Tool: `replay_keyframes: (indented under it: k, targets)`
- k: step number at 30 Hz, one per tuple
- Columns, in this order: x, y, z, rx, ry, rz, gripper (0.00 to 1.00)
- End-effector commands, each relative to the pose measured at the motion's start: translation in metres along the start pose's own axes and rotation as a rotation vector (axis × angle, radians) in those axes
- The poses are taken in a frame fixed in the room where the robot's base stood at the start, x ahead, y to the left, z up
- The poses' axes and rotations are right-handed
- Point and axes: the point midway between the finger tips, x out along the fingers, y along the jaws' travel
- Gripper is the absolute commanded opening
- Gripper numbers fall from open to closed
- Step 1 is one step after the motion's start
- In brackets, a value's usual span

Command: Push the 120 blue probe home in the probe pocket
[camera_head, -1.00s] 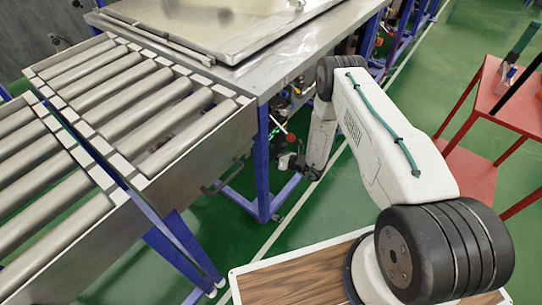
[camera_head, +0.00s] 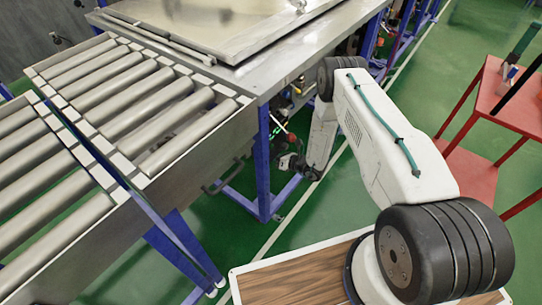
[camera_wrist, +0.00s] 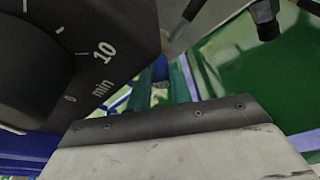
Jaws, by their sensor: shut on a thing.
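My gripper (camera_head: 292,161) is low beside the steel bench, under its front right corner, at the end of my white arm. It is small and dark in the head view, and its fingertips are hard to make out. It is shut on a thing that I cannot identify. A small red part (camera_head: 292,138) is just above it among the fittings under the bench. In the wrist view a dark dial housing (camera_wrist: 105,35) marked "10 min" fills the upper left, close to the camera. I cannot pick out the blue probe or the probe pocket in either view.
The steel bench (camera_head: 265,80) has blue legs (camera_head: 262,165) near my gripper. A roller conveyor (camera_head: 235,140) stands on the left. A red table (camera_head: 505,100) is at the right.

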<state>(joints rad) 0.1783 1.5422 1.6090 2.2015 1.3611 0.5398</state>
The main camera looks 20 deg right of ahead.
Motion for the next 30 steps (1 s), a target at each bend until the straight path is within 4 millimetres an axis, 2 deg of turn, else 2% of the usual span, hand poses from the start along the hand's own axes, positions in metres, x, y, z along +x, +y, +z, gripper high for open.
replay_keyframes:
  k: [1, 14, 15, 17, 18, 26, 30]
  targets:
    - [0.007, -0.0029, 0.0041, -0.012, 0.002, -0.005, 0.0]
    - [0.0096, -0.0027, 0.0048, -0.012, 0.002, -0.004, 0.0]
    - [0.0099, -0.0026, 0.0048, -0.011, 0.002, -0.004, 0.26]
    - [0.0101, -0.0024, 0.0048, -0.012, 0.002, -0.004, 0.43]
    - [0.0102, -0.0022, 0.0048, -0.012, 0.002, -0.004, 0.46]
    - [0.01, -0.0019, 0.005, -0.013, 0.002, -0.004, 0.46]
    - [0.0019, -0.0026, 0.0052, -0.012, 0.002, -0.005, 0.46]
